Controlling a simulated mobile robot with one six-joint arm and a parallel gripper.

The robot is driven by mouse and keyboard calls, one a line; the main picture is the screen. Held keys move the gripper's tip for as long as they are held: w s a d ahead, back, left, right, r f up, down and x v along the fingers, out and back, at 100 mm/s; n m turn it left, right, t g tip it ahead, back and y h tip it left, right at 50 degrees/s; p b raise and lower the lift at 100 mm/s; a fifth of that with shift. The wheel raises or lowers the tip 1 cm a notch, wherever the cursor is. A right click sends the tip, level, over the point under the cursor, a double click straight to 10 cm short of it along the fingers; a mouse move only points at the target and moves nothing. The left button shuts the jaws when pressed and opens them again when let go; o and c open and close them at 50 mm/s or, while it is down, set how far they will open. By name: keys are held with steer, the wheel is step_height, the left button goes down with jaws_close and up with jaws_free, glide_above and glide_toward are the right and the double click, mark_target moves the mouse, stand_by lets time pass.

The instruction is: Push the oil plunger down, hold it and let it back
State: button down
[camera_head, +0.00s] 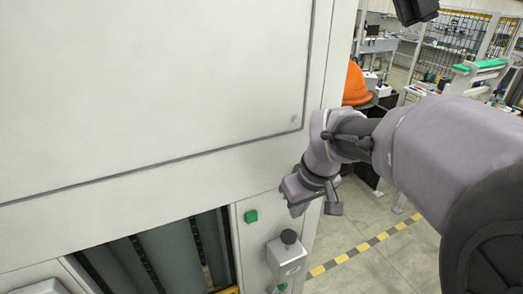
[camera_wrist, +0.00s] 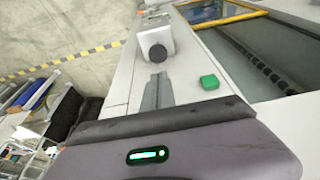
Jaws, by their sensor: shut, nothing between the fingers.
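The oil plunger is a black round knob (camera_head: 288,237) on top of a light grey box (camera_head: 287,260) fixed to the machine's front panel. In the wrist view the knob (camera_wrist: 157,53) and its box (camera_wrist: 153,32) lie just beyond my fingertips. My gripper (camera_head: 296,210) is above the knob in the head view, with a gap between them. In the wrist view the fingers (camera_wrist: 158,77) are together and empty, pointing toward the knob. The knob is in full view and looks raised from the box.
A green button (camera_head: 251,216) sits left of the plunger on the panel. Left of it is the machine's opening with grey rollers (camera_head: 170,255). A large white panel (camera_head: 150,90) rises above. Open floor with a yellow-black stripe (camera_head: 355,252) lies at right.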

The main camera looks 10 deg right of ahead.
mark_target(291, 240)
steer(key=x, duration=0.6)
steer(key=s+x, duration=0.1)
steer(key=x, duration=0.2)
steer(key=shift+w+d+f, duration=0.1)
steer(key=shift+d+f, duration=0.05)
steer(key=shift+f, duration=0.25)
steer(key=shift+f, duration=0.1)
step_height(291, 240, down, 4)
steer(key=b, duration=0.4)
steer(key=shift+s+r, duration=0.2)
steer(key=shift+s, duration=0.1)
steer(key=shift+w, duration=0.1)
steer(key=shift+f, duration=0.15)
